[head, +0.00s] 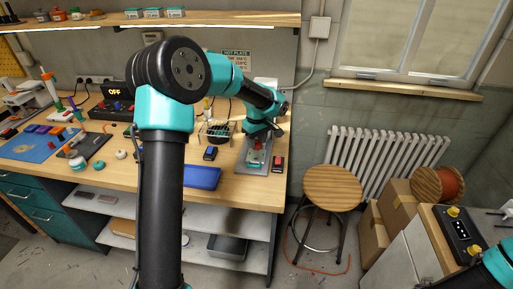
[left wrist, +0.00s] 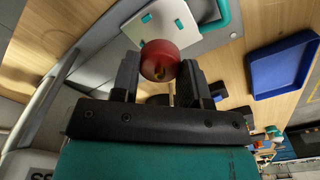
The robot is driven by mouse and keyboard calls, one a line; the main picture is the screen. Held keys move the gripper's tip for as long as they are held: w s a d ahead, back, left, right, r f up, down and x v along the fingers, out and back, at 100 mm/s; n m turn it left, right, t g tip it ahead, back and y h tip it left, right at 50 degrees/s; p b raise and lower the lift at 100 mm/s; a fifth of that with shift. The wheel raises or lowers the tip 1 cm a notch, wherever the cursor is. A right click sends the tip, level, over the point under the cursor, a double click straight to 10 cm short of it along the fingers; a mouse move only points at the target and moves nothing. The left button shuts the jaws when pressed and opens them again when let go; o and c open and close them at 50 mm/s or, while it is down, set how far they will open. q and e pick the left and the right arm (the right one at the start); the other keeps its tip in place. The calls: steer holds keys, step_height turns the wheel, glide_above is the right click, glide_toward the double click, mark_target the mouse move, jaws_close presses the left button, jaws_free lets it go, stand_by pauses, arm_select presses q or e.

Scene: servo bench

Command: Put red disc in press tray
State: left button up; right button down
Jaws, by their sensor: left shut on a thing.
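My left gripper (left wrist: 159,78) is shut on the red disc (left wrist: 160,60), which sits between the two fingertips in the left wrist view. In the head view the arm reaches to the far right end of the bench, and the red disc (head: 258,144) shows small below the wrist. The press tray (head: 254,158), a pale plate with teal parts on a grey base, lies just under the disc. In the left wrist view the pale plate (left wrist: 155,22) lies beyond the disc; I cannot tell whether they touch. My right gripper is out of view.
A blue tray (head: 202,178) lies at the bench's front edge, left of the press. A black-and-red switch box (head: 278,163) stands right of the press tray. A wire basket (head: 216,131) stands behind. A wooden stool (head: 332,187) stands right of the bench.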

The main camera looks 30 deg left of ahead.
mark_target(257, 142)
arm_select(q)
steer(key=shift+f, duration=1.75)
steer(key=shift+f, duration=0.2)
steer(key=o, duration=1)
steer(key=shift+r, duration=0.1)
step_height(257, 142, up, 12)
steer(key=shift+s+d+r, duration=0.1)
steer(key=shift+d, duration=0.05)
